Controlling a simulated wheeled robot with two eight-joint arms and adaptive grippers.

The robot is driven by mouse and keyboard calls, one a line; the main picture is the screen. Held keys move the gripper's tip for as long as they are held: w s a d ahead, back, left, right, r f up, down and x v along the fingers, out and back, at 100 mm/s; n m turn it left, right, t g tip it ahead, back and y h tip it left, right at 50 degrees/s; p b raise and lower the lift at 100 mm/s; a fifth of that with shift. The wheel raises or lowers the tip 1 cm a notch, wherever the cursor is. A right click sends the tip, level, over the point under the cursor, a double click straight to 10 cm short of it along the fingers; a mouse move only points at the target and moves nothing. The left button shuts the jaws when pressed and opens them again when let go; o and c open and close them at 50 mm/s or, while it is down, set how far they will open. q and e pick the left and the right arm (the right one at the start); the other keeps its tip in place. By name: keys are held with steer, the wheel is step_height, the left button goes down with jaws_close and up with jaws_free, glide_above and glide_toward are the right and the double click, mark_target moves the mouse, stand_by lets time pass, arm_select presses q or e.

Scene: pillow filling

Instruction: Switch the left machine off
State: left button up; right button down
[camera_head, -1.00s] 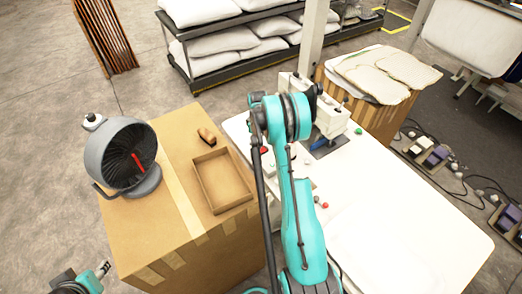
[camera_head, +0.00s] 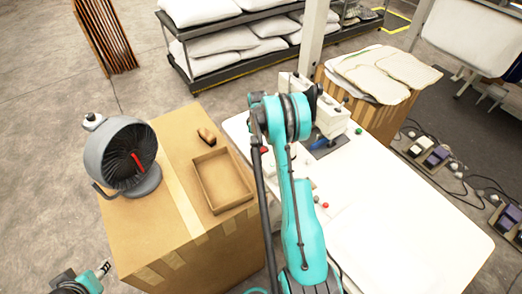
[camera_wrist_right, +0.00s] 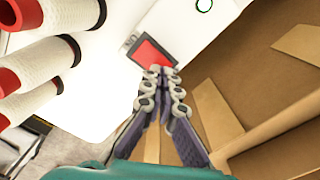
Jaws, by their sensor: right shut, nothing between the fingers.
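In the right wrist view a red switch plate (camera_wrist_right: 147,50) with a dark edge sits on a white surface. The fingertips of my right gripper (camera_wrist_right: 161,76) are closed together at its lower right edge; I cannot tell whether they touch it. In the head view my right arm covers that gripper and much of the machine area. A white machine (camera_head: 331,118) stands on the white table (camera_head: 400,240), and part of another (camera_head: 290,82) shows left of it behind my arm. My left gripper (camera_head: 103,268) is at the lower left, away from everything; its opening is unclear.
A cardboard box (camera_head: 150,235) carries a grey fan (camera_head: 112,155) and an open tray (camera_head: 222,183). White spools with red ends (camera_wrist_right: 45,65) stand close to my right gripper. Fabric pieces (camera_head: 385,75) lie on a box behind. The table's right half is clear.

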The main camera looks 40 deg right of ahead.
steer(key=shift+f+b, duration=0.9)
steer(key=shift+f, duration=0.05)
steer(key=shift+r, duration=0.15)
stand_by(0.3)
steer(key=shift+r+p, duration=1.4)
steer(key=shift+r, duration=2)
steer(key=shift+f, duration=0.1)
